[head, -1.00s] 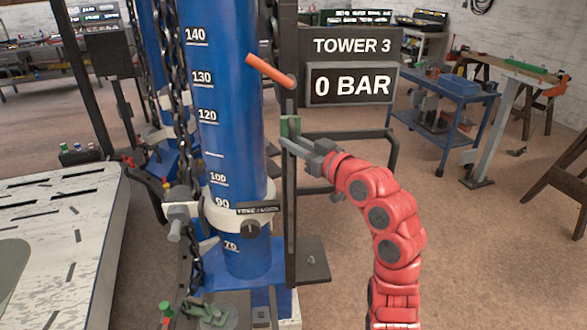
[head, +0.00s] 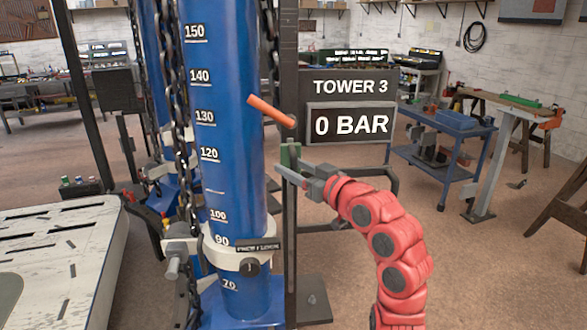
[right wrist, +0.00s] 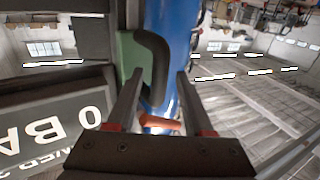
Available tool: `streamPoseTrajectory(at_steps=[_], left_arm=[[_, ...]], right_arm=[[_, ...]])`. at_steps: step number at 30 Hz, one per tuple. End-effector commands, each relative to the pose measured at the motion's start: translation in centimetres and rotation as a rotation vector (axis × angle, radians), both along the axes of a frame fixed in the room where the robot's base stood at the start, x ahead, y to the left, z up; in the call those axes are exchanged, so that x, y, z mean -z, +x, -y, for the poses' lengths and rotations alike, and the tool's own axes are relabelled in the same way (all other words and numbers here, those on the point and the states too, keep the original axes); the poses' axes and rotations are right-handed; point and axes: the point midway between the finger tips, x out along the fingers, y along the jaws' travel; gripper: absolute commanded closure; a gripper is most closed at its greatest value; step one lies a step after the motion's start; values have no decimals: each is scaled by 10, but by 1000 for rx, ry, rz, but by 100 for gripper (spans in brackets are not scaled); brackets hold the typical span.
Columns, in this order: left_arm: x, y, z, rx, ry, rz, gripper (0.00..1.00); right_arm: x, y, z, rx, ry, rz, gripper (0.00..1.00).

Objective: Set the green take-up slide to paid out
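The green take-up slide (head: 290,155) sits on a dark upright rail beside the blue column (head: 232,130). It is below the orange lever (head: 270,111). In the right wrist view the slide (right wrist: 130,55) is a green block with a dark curved handle (right wrist: 156,65). My right gripper (head: 283,172) is at the slide, its arm coming from the lower right. In the wrist view its two fingers (right wrist: 157,82) are apart, with the handle in line with the gap between them. I cannot tell whether either finger touches it. My left gripper is not in view.
The TOWER 3 sign reading 0 BAR (head: 348,122) stands just behind and right of the rail. A white collar (head: 250,257) rings the column lower down. Chains (head: 178,110) hang left of it. A white slotted table (head: 60,245) is at left. Open floor lies at right.

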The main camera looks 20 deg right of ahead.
Motion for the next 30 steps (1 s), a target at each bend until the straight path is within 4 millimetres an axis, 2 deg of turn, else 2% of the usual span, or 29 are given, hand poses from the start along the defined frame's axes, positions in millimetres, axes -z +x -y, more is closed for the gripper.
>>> streamPoseTrajectory(at_steps=[5, 8, 11, 24, 30], left_arm=[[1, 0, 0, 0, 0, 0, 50], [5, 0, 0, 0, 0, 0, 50], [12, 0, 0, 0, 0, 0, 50], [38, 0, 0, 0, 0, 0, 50], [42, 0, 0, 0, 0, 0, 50]], right_arm=[[1, -2, 1, 0, -1, -2, 48], [2, -11, 6, 1, -2, 0, 48], [4, -27, 14, 3, 1, 3, 48], [3, -130, 59, 5, 2, 4, 48], [2, -154, 68, 1, 0, 1, 48]])
